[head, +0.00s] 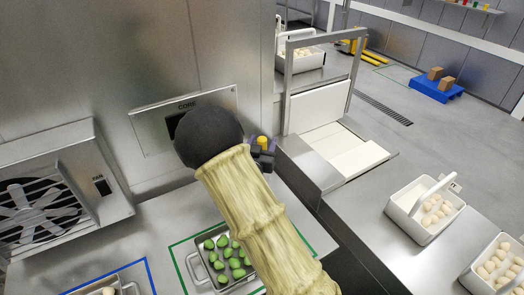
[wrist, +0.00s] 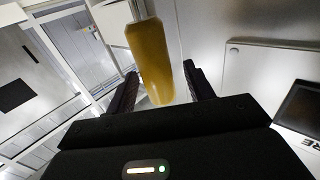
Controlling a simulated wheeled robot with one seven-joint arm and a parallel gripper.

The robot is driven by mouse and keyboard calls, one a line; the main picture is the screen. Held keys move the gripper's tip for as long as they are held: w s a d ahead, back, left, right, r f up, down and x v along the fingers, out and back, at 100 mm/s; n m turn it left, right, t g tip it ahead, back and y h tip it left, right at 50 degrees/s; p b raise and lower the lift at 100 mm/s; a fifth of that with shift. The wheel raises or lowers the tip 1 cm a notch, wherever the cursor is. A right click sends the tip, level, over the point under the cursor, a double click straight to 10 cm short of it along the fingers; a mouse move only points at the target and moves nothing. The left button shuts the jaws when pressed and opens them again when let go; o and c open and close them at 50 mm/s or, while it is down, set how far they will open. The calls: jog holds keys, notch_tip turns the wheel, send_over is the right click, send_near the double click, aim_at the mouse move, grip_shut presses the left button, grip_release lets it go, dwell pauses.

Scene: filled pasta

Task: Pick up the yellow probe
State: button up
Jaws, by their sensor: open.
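The yellow probe (wrist: 153,62) is a rounded yellow cylinder with a thin metal stem, large in the middle of the wrist view. My gripper (wrist: 160,85) is open, with one black finger on each side of the probe in that view. A gap shows between the probe and the right finger; contact with the left finger cannot be told. In the head view only a small yellow part of the probe (head: 262,142) shows, just above the dark gripper (head: 263,158), beside my black wrist joint. My arm hides most of the gripper there.
A wall panel marked CORE (head: 155,128) is close behind my wrist. A tray of green filled pasta (head: 194,268) sits in a green outline below my arm. White tubs of pale pasta (head: 407,220) stand at right. A metal-framed hatch (head: 286,105) is right of the gripper.

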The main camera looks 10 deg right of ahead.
jog(key=c, duration=1.1)
jog(key=shift+r, duration=0.1)
notch_tip(320, 180, up, 10)
jog(key=shift+f, duration=0.2)
